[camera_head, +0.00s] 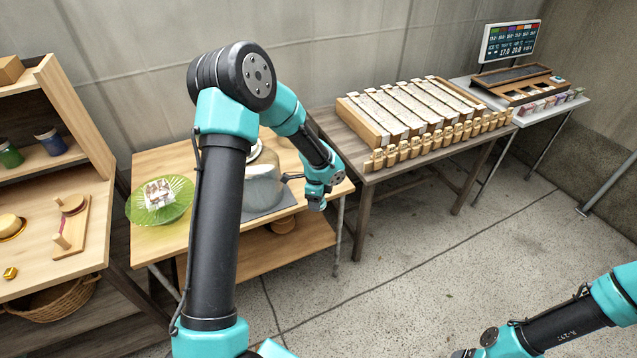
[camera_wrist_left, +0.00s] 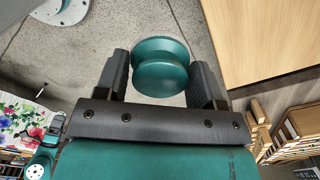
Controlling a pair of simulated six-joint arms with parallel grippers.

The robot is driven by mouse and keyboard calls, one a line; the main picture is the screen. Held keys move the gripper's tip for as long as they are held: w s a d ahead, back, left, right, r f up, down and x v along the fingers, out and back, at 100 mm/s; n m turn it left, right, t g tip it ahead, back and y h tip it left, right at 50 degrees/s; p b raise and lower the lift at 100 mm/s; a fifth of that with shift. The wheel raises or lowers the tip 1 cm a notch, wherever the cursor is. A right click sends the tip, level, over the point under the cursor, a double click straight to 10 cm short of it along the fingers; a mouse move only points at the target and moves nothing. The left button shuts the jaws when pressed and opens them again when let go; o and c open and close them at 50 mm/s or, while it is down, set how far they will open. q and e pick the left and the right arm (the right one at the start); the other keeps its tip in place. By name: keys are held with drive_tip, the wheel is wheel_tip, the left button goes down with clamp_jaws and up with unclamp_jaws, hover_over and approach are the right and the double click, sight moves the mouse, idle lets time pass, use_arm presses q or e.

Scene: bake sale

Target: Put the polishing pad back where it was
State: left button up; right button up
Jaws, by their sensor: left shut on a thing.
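The polishing pad (camera_wrist_left: 161,66) is a round teal piece with a waisted, knob-like shape. It sits between the two dark fingers of my left gripper (camera_wrist_left: 161,82) in the left wrist view. My left gripper is shut on it. In the head view my left gripper (camera_head: 319,194) hangs over the gap at the right end of the middle wooden table, with a small teal bit at its tip. Behind the pad the left wrist view shows concrete floor, with a wooden top to the right. My right arm enters at the lower right; its gripper is cut off.
A green glass plate (camera_head: 145,207) and a pale rounded vessel (camera_head: 263,186) stand on the middle table (camera_head: 150,165). A slotted wooden rack (camera_head: 358,126) fills the table to the right. A display screen (camera_head: 510,41) stands behind.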

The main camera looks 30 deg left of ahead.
use_arm(q)
drive_tip(key=w+a, duration=0.2)
drive_tip(key=w, duration=0.2)
drive_tip(key=w+a+f, duration=0.1)
drive_tip(key=w+a, duration=0.2)
drive_tip(key=w, duration=0.1)
drive_tip(key=w+a, duration=0.3)
drive_tip(key=w, duration=0.2)
drive_tip(key=shift+f, duration=0.25)
drive_tip(key=shift+w, duration=0.15)
drive_tip(key=shift+w+a, duration=0.2)
drive_tip(key=shift+f, duration=1.75)
drive_tip(key=o, duration=0.4)
drive_tip(key=shift+f, duration=0.1)
drive_tip(key=o, duration=0.5)
drive_tip(key=shift+c, duration=0.2)
